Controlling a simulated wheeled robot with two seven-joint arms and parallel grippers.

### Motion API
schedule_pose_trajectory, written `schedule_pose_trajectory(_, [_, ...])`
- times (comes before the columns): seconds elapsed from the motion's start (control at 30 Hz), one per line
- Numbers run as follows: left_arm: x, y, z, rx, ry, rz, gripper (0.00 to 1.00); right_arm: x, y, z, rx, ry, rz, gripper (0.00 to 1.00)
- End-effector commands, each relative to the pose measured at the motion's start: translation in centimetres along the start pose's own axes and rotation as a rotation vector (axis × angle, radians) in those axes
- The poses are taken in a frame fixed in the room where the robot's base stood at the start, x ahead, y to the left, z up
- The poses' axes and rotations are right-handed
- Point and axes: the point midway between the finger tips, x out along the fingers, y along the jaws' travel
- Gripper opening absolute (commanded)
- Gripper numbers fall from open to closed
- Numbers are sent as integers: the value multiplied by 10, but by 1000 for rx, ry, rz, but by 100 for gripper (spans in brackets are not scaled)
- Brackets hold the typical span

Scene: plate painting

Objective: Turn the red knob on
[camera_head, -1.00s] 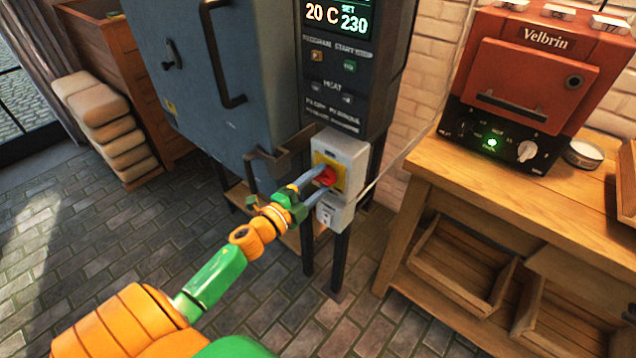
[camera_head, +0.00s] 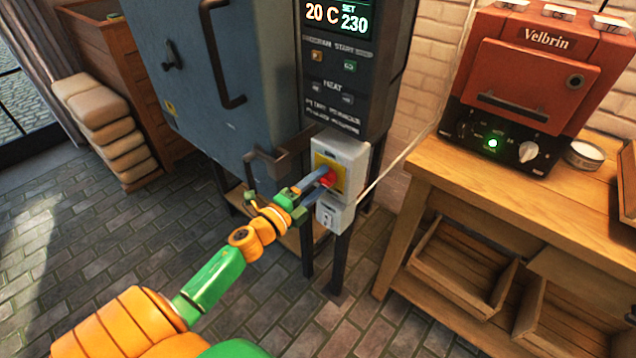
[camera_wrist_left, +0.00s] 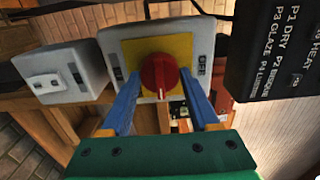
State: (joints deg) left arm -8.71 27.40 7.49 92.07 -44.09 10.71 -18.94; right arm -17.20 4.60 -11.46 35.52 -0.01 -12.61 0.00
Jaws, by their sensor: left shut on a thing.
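The red knob (camera_head: 329,178) sits on a yellow plate (camera_head: 337,165) on a light grey switch box below the kiln's control panel. My left gripper (camera_head: 322,184) reaches it from the left, with its blue fingers shut on the knob. In the left wrist view the red knob (camera_wrist_left: 159,76) lies between the tips of my left gripper (camera_wrist_left: 160,80), one finger on each side. A pale mark shows on the knob's face. Small dark labels flank the yellow plate (camera_wrist_left: 180,45). The right gripper is not in view.
The blue-grey kiln (camera_head: 220,90) stands behind my left arm, with a bracket (camera_head: 275,160) close to the gripper. The control panel (camera_head: 340,60) reads 20 C, set 230. A white socket box (camera_head: 335,215) hangs below. A wooden bench (camera_head: 460,185) bears a red oven (camera_head: 540,80).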

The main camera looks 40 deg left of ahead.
Motion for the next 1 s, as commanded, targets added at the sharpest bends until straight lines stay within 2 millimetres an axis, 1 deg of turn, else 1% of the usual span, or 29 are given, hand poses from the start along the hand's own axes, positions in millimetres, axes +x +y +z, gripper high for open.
schedule_pose_trajectory(0.07, [1,-4,2,4,-3,-8,6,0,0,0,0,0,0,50])
schedule_pose_trajectory(0.1, [1,-4,2,4,-3,-8,70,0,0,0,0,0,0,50])
schedule_pose_trajectory(0.17, [1,-4,1,3,-2,-7,86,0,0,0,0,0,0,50])
schedule_pose_trajectory(0.2, [1,-3,1,3,-2,-7,92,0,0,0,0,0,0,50])
schedule_pose_trajectory(0.47, [0,-2,1,1,-1,-3,92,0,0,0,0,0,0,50])
schedule_pose_trajectory(0.53, [-4,0,0,0,-1,-2,92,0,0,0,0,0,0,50])
schedule_pose_trajectory(0.67, [-24,0,0,2,0,0,92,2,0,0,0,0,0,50])
schedule_pose_trajectory(0.83, [-57,1,1,1,-1,-1,92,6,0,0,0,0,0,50])
schedule_pose_trajectory(0.9, [-65,0,1,1,-1,-2,92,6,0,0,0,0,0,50])
schedule_pose_trajectory(1.0, [-70,-1,1,1,-2,-3,92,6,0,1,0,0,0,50])
